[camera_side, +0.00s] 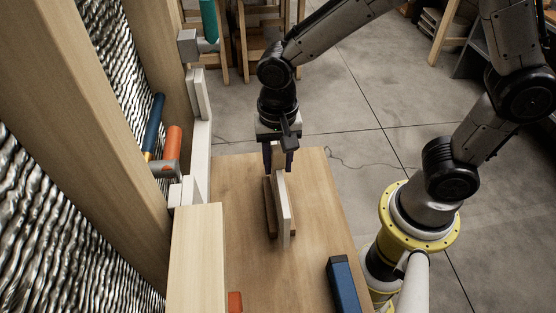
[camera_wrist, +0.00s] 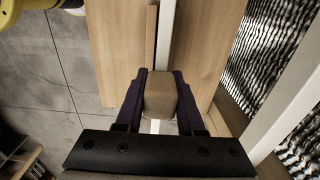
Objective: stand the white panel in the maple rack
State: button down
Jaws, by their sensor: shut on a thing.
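The white panel (camera_side: 285,212) stands upright on its long edge on the wooden table. It also shows as a narrow white strip in the wrist view (camera_wrist: 164,38). A brown wooden strip (camera_side: 270,208), which seems to be part of the maple rack, runs close along its left side; the rest of the rack is hidden. My gripper (camera_side: 279,166) is over the panel's far end. In the wrist view its dark fingers (camera_wrist: 160,74) are shut on a beige block (camera_wrist: 160,98) in line with the panel, apparently its grip. Whether the panel's bottom edge is seated cannot be seen.
A dark blue box (camera_side: 343,285) lies at the table's (camera_side: 315,220) front right. Blue and orange handles hang by the wall.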

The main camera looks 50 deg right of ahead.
jog(key=shift+f, duration=1.6)
dwell(1.2)
jog(key=shift+c, duration=2.2)
grip_release()
jog(key=shift+r, duration=0.1)
notch_tip(320, 180, up, 14)
jog(key=shift+f, duration=0.2)
